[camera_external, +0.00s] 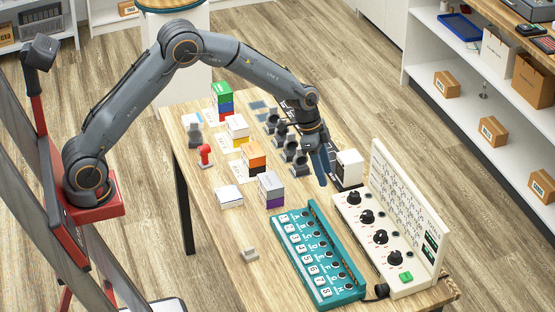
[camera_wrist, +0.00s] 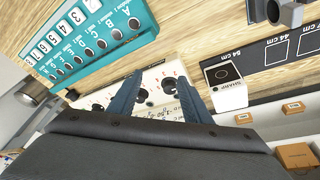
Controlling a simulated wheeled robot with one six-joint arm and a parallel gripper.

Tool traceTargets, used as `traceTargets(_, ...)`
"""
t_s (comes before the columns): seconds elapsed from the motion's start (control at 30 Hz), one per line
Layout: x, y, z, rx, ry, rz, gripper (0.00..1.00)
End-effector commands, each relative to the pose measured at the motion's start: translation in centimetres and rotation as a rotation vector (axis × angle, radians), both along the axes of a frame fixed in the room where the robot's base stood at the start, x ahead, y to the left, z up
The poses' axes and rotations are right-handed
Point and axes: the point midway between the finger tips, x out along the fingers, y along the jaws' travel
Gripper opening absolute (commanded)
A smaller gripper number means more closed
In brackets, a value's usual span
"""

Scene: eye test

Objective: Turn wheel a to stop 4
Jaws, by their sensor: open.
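The white panel (camera_external: 414,205) stands at the table's right end, with a row of black knobs on its base and an upright printed board behind. The far knob (camera_external: 352,198) is the closest to my gripper; others are the second knob (camera_external: 367,216), the third knob (camera_external: 380,236) and the near knob (camera_external: 393,255). I cannot read which is wheel a, nor the stop numbers. My gripper (camera_external: 322,178) is open and empty above the panel's far end. In the wrist view, a knob (camera_wrist: 167,84) shows between the blue fingers of my gripper (camera_wrist: 160,72), apparently below them, partly hidden.
A teal lettered box (camera_external: 318,250) lies left of the panel. A white block marked SHARP (camera_external: 349,168) stands just beyond the panel's far end. Coloured boxes (camera_external: 254,156) and dark holders (camera_external: 290,147) stand farther back. A green button (camera_external: 406,276) is at the panel's near end.

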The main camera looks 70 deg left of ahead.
Motion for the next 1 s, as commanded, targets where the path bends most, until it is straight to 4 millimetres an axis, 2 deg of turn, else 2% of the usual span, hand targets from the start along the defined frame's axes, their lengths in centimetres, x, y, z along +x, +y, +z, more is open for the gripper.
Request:
traceTargets(0.03, 1.7, -0.1, -0.1, -0.006, -0.020, -0.032, 0.45)
traceTargets(0.1, 3.7, -0.3, -0.3, -0.012, -0.048, -0.076, 0.45)
traceTargets(0.23, 6.0, -0.5, -0.5, -0.017, -0.087, -0.127, 0.45)
traceTargets(0.47, 7.0, -0.9, -1.5, -0.019, -0.099, -0.150, 0.45)
traceTargets(0.8, 8.2, -2.2, -5.7, -0.018, -0.100, -0.149, 0.45)
traceTargets(1.0, 8.7, -2.6, -7.4, -0.018, -0.101, -0.148, 0.45)
